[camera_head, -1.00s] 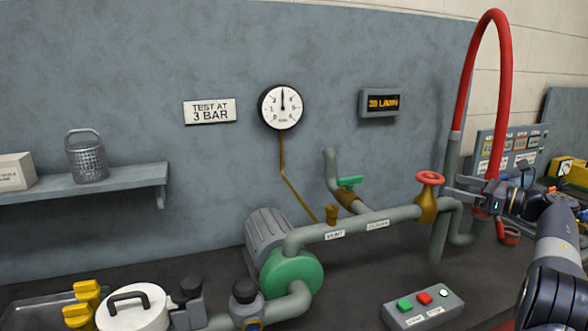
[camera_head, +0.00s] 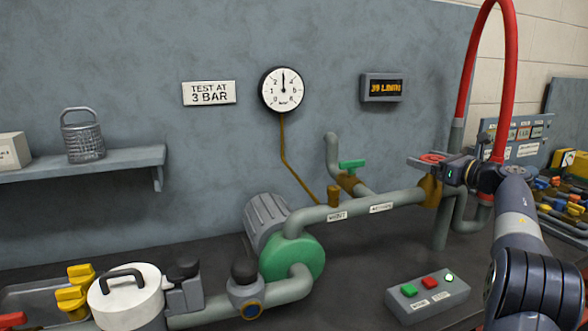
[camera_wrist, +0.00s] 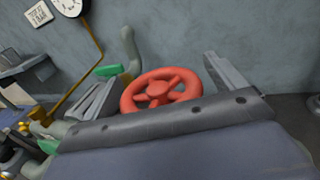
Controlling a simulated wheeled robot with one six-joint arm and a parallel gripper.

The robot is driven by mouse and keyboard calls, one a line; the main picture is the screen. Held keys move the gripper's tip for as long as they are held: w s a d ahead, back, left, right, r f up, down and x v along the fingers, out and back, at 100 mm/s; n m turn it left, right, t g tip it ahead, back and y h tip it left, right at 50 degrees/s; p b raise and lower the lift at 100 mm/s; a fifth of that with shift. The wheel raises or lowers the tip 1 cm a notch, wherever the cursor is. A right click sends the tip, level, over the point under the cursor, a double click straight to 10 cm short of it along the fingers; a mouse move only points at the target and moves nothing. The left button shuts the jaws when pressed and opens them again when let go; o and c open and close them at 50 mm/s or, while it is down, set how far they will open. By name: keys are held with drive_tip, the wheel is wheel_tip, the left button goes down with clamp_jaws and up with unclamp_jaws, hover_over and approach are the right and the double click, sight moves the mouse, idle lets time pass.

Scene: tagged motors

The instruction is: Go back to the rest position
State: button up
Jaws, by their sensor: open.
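My gripper (camera_head: 428,160) is at the right of the head view, at the red handwheel (camera_head: 434,157) on top of the brass valve (camera_head: 430,188). In the wrist view the red handwheel (camera_wrist: 161,90) lies between my two spread fingers (camera_wrist: 160,88). The fingers are open, with a gap on each side of the wheel. My gripper hides part of the wheel in the head view.
A green pump (camera_head: 292,258) and grey pipe run below the gauge (camera_head: 283,90), which reads about 3. A button box (camera_head: 428,291) with a lit white button sits in front. A red hose (camera_head: 508,70) arches close behind my arm. A shelf (camera_head: 110,160) is at left.

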drive_tip(key=shift+d+f+m+t+h+b, duration=0.15)
drive_tip(key=shift+m+t+h+b, duration=0.65)
drive_tip(key=shift+h+b, duration=0.75)
drive_tip(key=shift+f+m+t+h+b, duration=0.1)
drive_tip(key=shift+m+t+h+b, duration=0.4)
drive_tip(key=shift+m+h+b, duration=1)
drive_tip(key=h+b, duration=0.1)
drive_tip(key=m+h+b, duration=0.1)
drive_tip(key=h, duration=0.1)
drive_tip(key=shift+w+d+r+m+t, duration=0.1)
drive_tip(key=shift+d+m+t, duration=0.1)
drive_tip(key=shift+m+t, duration=0.1)
drive_tip(key=shift+r+m+h, duration=0.15)
drive_tip(key=shift+m+h, duration=0.35)
drive_tip(key=shift+h, duration=0.35)
drive_tip(key=shift+d+r+m+h+p, duration=0.1)
drive_tip(key=shift+m+h+p, duration=0.25)
drive_tip(key=shift+h+p, duration=0.25)
drive_tip(key=shift+d+r+m+h+p, duration=0.1)
drive_tip(key=shift+m+h+p, duration=0.25)
drive_tip(key=shift+h+p, duration=0.2)
drive_tip(key=m+h+p, duration=0.1)
drive_tip(key=p, duration=0.1)
drive_tip(key=shift+h+p, duration=0.3)
drive_tip(key=shift+h, duration=0.05)
drive_tip(key=shift+d+p, duration=0.1)
drive_tip(key=shift+p, duration=0.35)
